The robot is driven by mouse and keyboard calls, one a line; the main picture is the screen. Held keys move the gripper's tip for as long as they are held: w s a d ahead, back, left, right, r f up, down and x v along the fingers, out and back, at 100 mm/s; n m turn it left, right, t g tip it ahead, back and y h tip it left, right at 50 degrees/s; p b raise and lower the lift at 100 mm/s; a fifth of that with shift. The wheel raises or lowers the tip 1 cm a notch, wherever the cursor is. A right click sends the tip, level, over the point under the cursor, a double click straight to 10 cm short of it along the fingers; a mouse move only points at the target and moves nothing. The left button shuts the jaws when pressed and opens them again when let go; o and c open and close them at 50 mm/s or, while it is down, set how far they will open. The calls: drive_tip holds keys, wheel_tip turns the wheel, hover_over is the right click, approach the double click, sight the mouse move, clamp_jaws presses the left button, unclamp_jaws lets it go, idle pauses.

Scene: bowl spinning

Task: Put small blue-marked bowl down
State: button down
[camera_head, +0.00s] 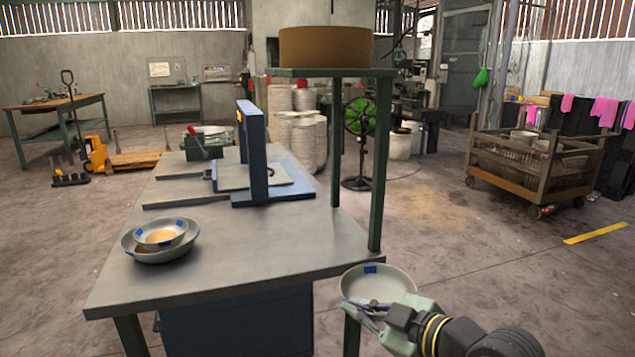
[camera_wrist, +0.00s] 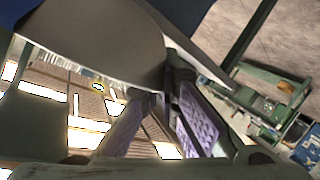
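A grey bowl with a blue mark (camera_head: 385,284) is in my gripper (camera_head: 362,306), just off the table's front right corner. The gripper is shut on the bowl's near rim. In the wrist view the bowl (camera_wrist: 95,45) fills the upper left, and its edge meets the purple finger pads of my gripper (camera_wrist: 163,100). The exact contact is partly hidden. On the left of the table (camera_head: 225,265), a small blue-marked bowl (camera_head: 161,235) with an orange-brown inside sits in a larger blue-marked bowl (camera_head: 160,255).
A blue press-like frame (camera_head: 255,150) stands towards the back of the table. A green stand's post (camera_head: 380,165) rises by its right edge, bearing a brown drum (camera_head: 325,47). The front middle of the tabletop is clear. A wheeled crate cart (camera_head: 530,165) stands far right.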

drive_tip(key=w+d+f+m+t+h, duration=0.15)
drive_tip(key=w+f+m+h, duration=0.4)
drive_tip(key=w+f, duration=1.15)
drive_tip(key=s+a+f+h, duration=0.1)
drive_tip(key=s+a+f, duration=0.1)
drive_tip(key=f, duration=0.7)
drive_tip(key=s+a+f+m+t+h, duration=0.1)
drive_tip(key=s+a+f, duration=0.2)
drive_tip(key=f, duration=0.7)
drive_tip(key=s+a+f+m+h, duration=0.1)
drive_tip(key=s+a+f, duration=0.2)
drive_tip(key=f, duration=0.7)
drive_tip(key=shift+a+f, duration=0.25)
drive_tip(key=shift+a, duration=0.15)
drive_tip(key=shift+t, duration=0.25)
